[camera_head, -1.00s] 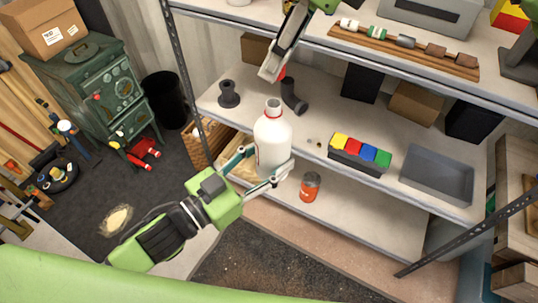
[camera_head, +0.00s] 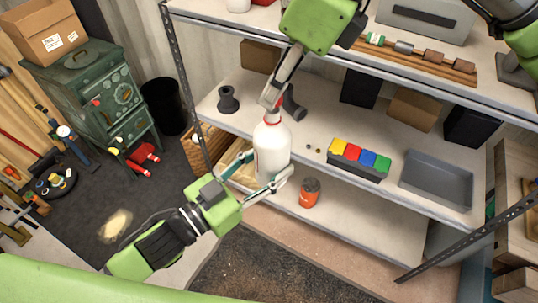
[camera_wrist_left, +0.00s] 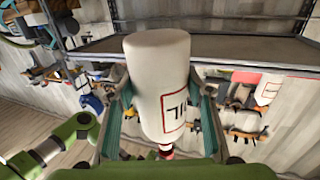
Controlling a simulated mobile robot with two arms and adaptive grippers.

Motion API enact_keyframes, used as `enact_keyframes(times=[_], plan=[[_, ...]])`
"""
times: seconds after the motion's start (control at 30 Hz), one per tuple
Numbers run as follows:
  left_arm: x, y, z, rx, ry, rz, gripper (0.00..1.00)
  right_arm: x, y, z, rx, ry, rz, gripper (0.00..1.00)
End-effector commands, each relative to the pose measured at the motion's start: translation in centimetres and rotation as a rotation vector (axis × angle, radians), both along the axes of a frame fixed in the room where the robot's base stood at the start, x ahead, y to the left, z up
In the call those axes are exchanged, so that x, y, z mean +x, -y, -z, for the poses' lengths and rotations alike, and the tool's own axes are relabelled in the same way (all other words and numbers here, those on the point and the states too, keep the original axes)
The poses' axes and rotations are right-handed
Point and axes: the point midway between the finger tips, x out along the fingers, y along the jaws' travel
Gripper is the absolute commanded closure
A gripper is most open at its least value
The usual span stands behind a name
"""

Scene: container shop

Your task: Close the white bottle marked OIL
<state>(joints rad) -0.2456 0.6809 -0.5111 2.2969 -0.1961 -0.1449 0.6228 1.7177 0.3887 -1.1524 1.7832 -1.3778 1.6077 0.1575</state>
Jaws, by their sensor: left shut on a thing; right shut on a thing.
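The white bottle (camera_head: 272,152) stands upright in the air in front of the shelf. My left gripper (camera_head: 262,182) is shut around its lower body. In the left wrist view, the bottle (camera_wrist_left: 157,80) fills the middle between the fingers, with dark lettering partly visible on a red-edged label. My right gripper (camera_head: 270,97) reaches down from above, directly over the bottle's neck. It is shut on a small red cap (camera_head: 272,112), mostly hidden by the fingers. The cap is at the bottle's mouth; I cannot tell whether it is seated on it.
Behind stands a metal shelf (camera_head: 230,87). It holds a black spool (camera_head: 228,100), a dark elbow pipe (camera_head: 293,105), a box of coloured blocks (camera_head: 345,168) and a grey tray (camera_head: 437,180). An orange can (camera_head: 309,193) stands on the lower board. Open floor lies at front left.

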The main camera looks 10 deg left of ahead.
Motion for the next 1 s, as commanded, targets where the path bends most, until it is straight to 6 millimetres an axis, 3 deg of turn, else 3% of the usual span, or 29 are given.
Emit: enact_keyframes(times=[0.4, 0.73, 1.0], plan=[[0.0, 0.0, -0.1, -0.001, 0.001, 0.000, 0.92, 0.0, 0.0, 0.1, 0.000, 0.000, 0.000, 0.86], [0.0, 0.0, -0.1, -0.001, 0.001, 0.000, 0.92, 0.0, 0.0, 1.7, 0.000, -0.001, 0.000, 0.86], [0.0, 0.0, -0.1, -0.001, 0.001, 0.000, 0.92, 0.0, 0.0, 1.8, 0.000, 0.000, 0.000, 0.86]])
